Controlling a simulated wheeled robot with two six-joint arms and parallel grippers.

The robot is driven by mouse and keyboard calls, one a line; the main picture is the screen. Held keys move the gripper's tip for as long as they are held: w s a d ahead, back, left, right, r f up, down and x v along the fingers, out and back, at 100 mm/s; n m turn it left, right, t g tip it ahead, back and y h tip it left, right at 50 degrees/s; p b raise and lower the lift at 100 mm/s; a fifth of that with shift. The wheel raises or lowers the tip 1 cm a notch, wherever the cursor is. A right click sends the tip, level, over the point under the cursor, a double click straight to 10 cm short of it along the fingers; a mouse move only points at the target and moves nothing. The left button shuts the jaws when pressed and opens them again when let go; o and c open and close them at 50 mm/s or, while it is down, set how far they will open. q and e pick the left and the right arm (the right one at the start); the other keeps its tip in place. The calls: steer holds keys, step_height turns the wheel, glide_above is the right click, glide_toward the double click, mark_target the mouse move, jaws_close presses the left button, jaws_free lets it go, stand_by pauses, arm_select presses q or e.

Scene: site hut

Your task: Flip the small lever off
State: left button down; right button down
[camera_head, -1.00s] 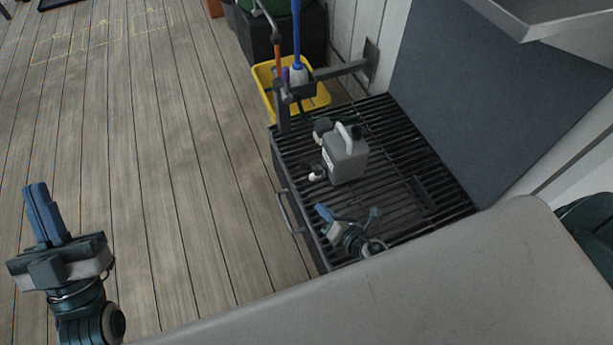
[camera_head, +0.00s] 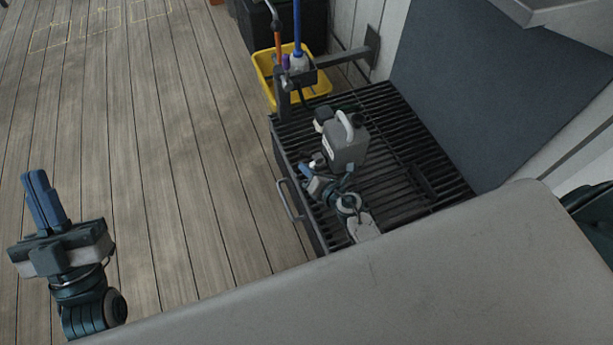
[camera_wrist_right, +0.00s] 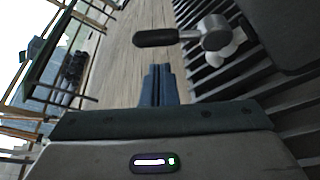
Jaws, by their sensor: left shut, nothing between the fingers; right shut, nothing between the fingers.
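The small lever is clearest in the right wrist view, where its black handle (camera_wrist_right: 156,38) points left from a round grey hub (camera_wrist_right: 214,36) with pale lobes beneath. In the head view the lever (camera_head: 317,159) is a small pale and dark shape beside a grey jug-shaped body (camera_head: 346,149), partly hidden by my right gripper (camera_head: 304,168). My right gripper is shut and empty; its blue fingertips (camera_wrist_right: 158,70) appear just below the handle in the wrist view, with a visible gap. My left gripper (camera_head: 34,178) is shut and empty above the floor at left.
The grey body stands on a black slatted grate (camera_head: 395,110) with a handle on its left front. A yellow bucket (camera_head: 263,68) and poles stand behind. A dark blue panel (camera_head: 480,90) rises at the right. Open plank floor (camera_head: 170,150) lies left.

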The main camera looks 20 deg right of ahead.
arm_select(q)
steer(key=shift+w+f+n+g+y, duration=0.3)
steer(key=shift+w+f+g, duration=0.2)
steer(key=shift+f, duration=0.3)
arm_select(e)
steer(key=shift+w+d+r, duration=0.3)
steer(key=shift+w+d, duration=0.05)
arm_select(q)
steer(key=shift+s+r, duration=0.1)
steer(key=shift+s, duration=0.05)
